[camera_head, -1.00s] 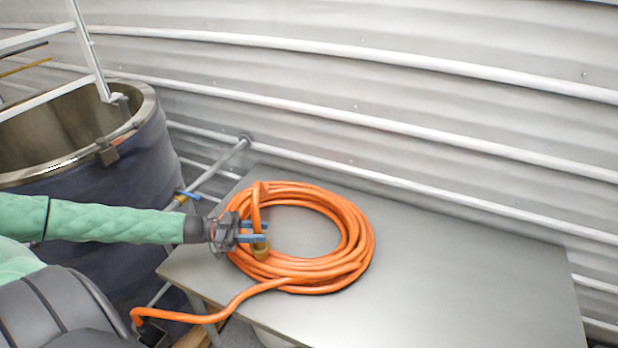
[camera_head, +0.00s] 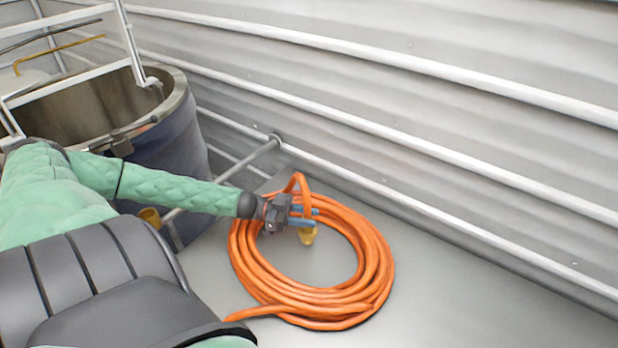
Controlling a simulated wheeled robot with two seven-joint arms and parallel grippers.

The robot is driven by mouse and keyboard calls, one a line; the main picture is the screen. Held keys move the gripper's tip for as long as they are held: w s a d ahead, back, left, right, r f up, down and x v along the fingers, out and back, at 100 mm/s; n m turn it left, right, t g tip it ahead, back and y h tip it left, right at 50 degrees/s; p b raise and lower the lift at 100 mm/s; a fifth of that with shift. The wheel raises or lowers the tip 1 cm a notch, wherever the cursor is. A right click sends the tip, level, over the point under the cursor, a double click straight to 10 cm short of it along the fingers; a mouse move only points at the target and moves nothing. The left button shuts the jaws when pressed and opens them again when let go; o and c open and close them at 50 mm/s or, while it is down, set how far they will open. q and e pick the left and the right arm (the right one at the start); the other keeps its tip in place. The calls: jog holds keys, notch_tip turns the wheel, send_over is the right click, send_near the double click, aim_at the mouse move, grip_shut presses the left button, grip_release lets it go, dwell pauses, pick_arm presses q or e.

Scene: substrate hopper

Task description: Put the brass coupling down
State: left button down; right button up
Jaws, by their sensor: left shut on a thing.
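The brass coupling (camera_head: 307,235) is a small yellow-gold piece at the end of an orange hose (camera_head: 375,270). My left gripper (camera_head: 312,218) has blue fingers and is shut at the hose end, with the coupling hanging just below the fingers. The hose end arches up over the gripper. The rest of the hose lies coiled on a grey table (camera_head: 450,290), and the coupling shows over the open middle of the coil. I cannot tell whether the coupling touches the table. My right gripper is not in view.
A dark blue round vat (camera_head: 185,140) with a metal rim and a white ladder-like frame (camera_head: 75,20) stands at the left. A corrugated metal wall with pipes (camera_head: 400,140) runs behind the table. The table's right part is bare.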

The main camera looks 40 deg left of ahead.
aim_at(301, 230)
pick_arm(q)
notch_tip(301, 230, down, 3)
jog(key=shift+w+r, duration=0.15)
jog(key=shift+f, duration=1.35)
jog(key=shift+f+b, duration=0.3)
jog(key=shift+f, duration=0.2)
